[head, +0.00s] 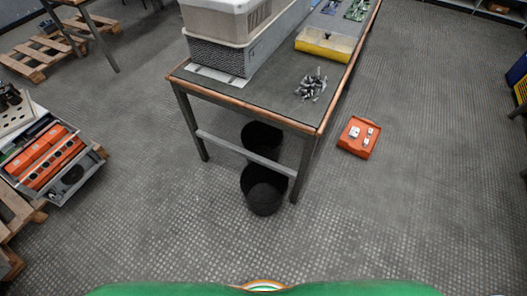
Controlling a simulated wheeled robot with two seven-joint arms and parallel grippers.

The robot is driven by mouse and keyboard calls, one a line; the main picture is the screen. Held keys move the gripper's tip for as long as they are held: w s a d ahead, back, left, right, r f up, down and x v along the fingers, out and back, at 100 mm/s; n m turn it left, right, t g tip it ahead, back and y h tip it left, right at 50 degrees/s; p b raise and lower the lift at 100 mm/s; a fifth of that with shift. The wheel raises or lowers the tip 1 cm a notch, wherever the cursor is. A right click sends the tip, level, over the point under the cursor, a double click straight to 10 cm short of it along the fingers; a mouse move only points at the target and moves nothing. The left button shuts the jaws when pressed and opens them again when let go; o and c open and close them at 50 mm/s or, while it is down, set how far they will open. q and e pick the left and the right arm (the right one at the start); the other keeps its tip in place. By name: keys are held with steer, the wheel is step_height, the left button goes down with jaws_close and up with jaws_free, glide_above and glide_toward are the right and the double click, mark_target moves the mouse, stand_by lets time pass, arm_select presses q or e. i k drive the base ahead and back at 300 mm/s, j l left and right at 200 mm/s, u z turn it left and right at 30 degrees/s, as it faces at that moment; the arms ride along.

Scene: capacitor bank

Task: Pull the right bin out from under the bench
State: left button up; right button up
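Two round black bins stand on the floor at the near end of the workbench (215,90). The nearer bin (264,200) is upright and open at the top, and it partly projects past the bench's end. The bench's lower crossbar (240,152) passes just behind its rim. The farther bin (261,135) stands behind the crossbar, under the bench top, and is partly hidden by it. The two are nearly in line, so I cannot tell for sure which is the right one. Neither of my grippers is in view.
Bench legs (304,170) flank the bins. A box of orange equipment (45,155) and pallets (45,55) are at left. The floor in front is clear.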

mark_target(264, 140)
steer(key=j+u, duration=0.15)
steer(key=u, duration=1.7)
steer(key=i+z, duration=0.15)
steer(key=i, duration=0.45)
steer(key=i+j+z, duration=0.2)
steer(key=i, duration=0.4)
steer(key=i+j+z, duration=0.15)
steer(key=i, duration=0.45)
steer(key=i+l+z, duration=0.2)
steer(key=i+z, duration=0.15)
steer(key=i, duration=0.25)
steer(key=i+z, duration=0.35)
steer(key=i, duration=0.25)
steer(key=i+z, duration=0.35)
steer(key=i, duration=0.25)
steer(key=i+j+z, duration=0.35)
steer(key=i, duration=0.2)
steer(key=z, duration=0.45)
steer(key=i+z, duration=0.1)
steer(key=z, duration=0.4)
steer(key=j+z, duration=0.1)
steer(key=z, duration=0.35)
steer(key=i+j+z, duration=0.1)
steer(key=z, duration=0.4)
steer(key=j+z, duration=0.1)
steer(key=z, duration=0.8)
steer(key=j+z, duration=0.15)
steer(key=z, duration=0.35)
